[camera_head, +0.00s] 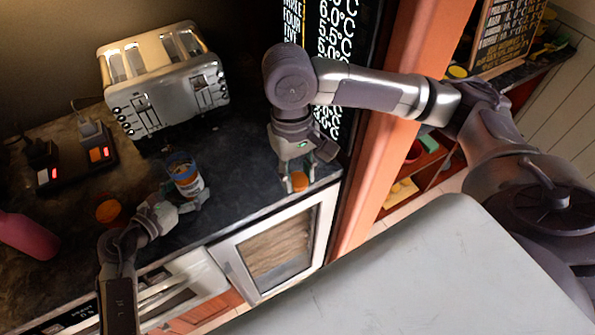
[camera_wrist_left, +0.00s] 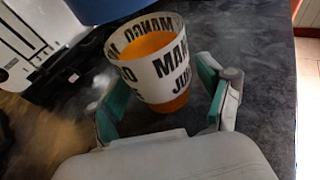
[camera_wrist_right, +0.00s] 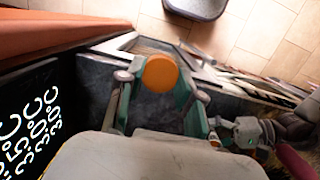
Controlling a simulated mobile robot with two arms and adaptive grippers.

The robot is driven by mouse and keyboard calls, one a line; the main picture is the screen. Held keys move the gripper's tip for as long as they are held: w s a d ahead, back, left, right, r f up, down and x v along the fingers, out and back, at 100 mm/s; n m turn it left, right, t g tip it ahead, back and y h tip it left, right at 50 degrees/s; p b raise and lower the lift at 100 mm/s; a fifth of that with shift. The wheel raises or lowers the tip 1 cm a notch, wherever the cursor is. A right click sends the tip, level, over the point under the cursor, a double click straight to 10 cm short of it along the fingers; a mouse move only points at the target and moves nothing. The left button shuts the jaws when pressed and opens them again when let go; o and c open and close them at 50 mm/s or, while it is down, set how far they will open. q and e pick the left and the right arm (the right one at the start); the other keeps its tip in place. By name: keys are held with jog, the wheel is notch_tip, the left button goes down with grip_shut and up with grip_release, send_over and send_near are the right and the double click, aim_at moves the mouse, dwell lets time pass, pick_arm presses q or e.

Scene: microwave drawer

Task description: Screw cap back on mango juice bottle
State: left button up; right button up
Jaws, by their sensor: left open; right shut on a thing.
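The mango juice bottle (camera_wrist_left: 168,75) has a white label with black lettering, orange juice inside and an open top in the left wrist view. In the head view the bottle (camera_head: 191,187) stands on the dark counter. My left gripper (camera_head: 184,199) is open at the bottle, with its fingers (camera_wrist_left: 165,100) on either side of the lower part. The orange cap (camera_head: 299,181) is at the tips of my right gripper (camera_head: 298,170), which is shut on it, right of the bottle and apart from it. The cap (camera_wrist_right: 160,73) shows its round face between the fingers in the right wrist view.
A silver toaster (camera_head: 165,85) stands behind the bottle. A dark blue object (camera_wrist_left: 100,10) is close behind the bottle. A power strip (camera_head: 75,165), a round orange-topped thing (camera_head: 109,211) and a pink item (camera_head: 27,237) lie to the left. Counter between the grippers is clear.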

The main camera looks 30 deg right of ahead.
pick_arm(q)
jog(key=shift+c, duration=0.3)
jog(key=c, duration=0.7)
jog(key=shift+o, duration=0.2)
pick_arm(e)
jog(key=s+a+f, duration=0.1)
jog(key=a+f, duration=0.2)
jog(key=a, duration=0.7)
notch_tip(320, 180, up, 13)
jog(key=m+t+y, duration=0.1)
jog(key=m, duration=1.4)
send_over(168, 140)
jog(key=shift+f, duration=0.1)
